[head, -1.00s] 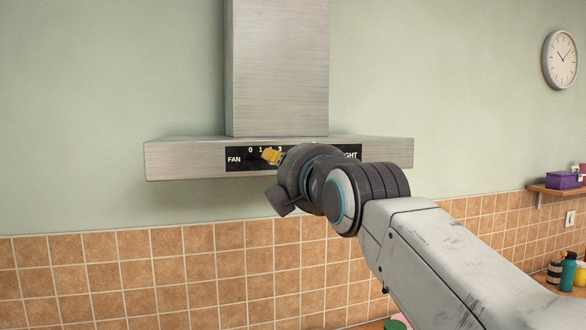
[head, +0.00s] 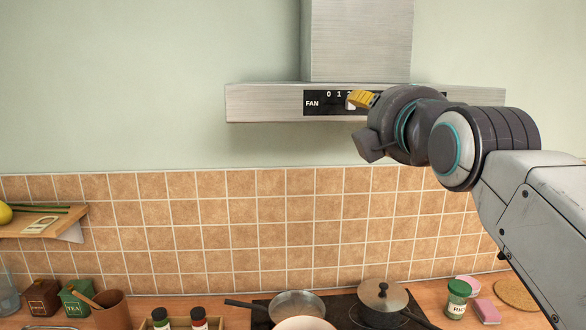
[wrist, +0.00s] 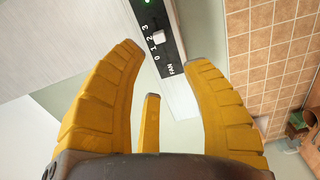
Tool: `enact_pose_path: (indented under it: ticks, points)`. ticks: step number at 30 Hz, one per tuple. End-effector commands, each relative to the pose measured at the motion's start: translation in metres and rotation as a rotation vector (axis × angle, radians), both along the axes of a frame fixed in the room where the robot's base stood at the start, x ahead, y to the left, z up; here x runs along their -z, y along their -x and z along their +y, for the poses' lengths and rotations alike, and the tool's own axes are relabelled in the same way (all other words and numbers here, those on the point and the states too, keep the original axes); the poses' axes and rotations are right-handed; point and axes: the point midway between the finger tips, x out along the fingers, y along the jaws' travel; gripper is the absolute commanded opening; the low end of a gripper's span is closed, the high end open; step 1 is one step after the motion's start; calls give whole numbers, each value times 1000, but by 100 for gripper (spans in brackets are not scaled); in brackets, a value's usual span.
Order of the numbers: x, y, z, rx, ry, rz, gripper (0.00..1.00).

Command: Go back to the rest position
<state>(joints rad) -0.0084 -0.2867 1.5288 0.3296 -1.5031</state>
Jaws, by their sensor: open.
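My gripper (head: 362,99) is up at the range hood (head: 262,104), in front of its black control panel (head: 318,103). In the wrist view its yellow fingers (wrist: 164,55) are spread open with nothing between them. Beyond the fingertips, the wrist view shows the panel's FAN scale, with a white slider knob (wrist: 159,37) beside the 2. The knob is apart from the fingers there. In the head view my wrist hides the panel's right part.
Below the hood are a pan (head: 297,304) and a lidded pot (head: 382,297) on the black hob. A green-lidded jar (head: 458,298) stands to their right. A wooden shelf (head: 42,220) is on the left wall. The tiled wall between is clear.

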Motion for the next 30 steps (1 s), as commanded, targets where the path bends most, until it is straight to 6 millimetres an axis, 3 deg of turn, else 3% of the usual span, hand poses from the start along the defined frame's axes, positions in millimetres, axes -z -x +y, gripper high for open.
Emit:
enact_pose_path:
  ticks: [5, 8, 11, 16, 20, 24, 30]
  points:
    - [11, 0, 0, 6, -257, 49, 44]
    - [28, 1, 0, 27, -467, 116, 44]
    - [69, 0, 0, 83, -688, 234, 44]
    - [176, 16, 0, 290, -1037, 496, 44]
    - [256, 54, -1, 500, -1225, 666, 44]
    - [328, 111, -1, 719, -1328, 808, 44]
    - [403, 191, -2, 891, -1302, 957, 44]
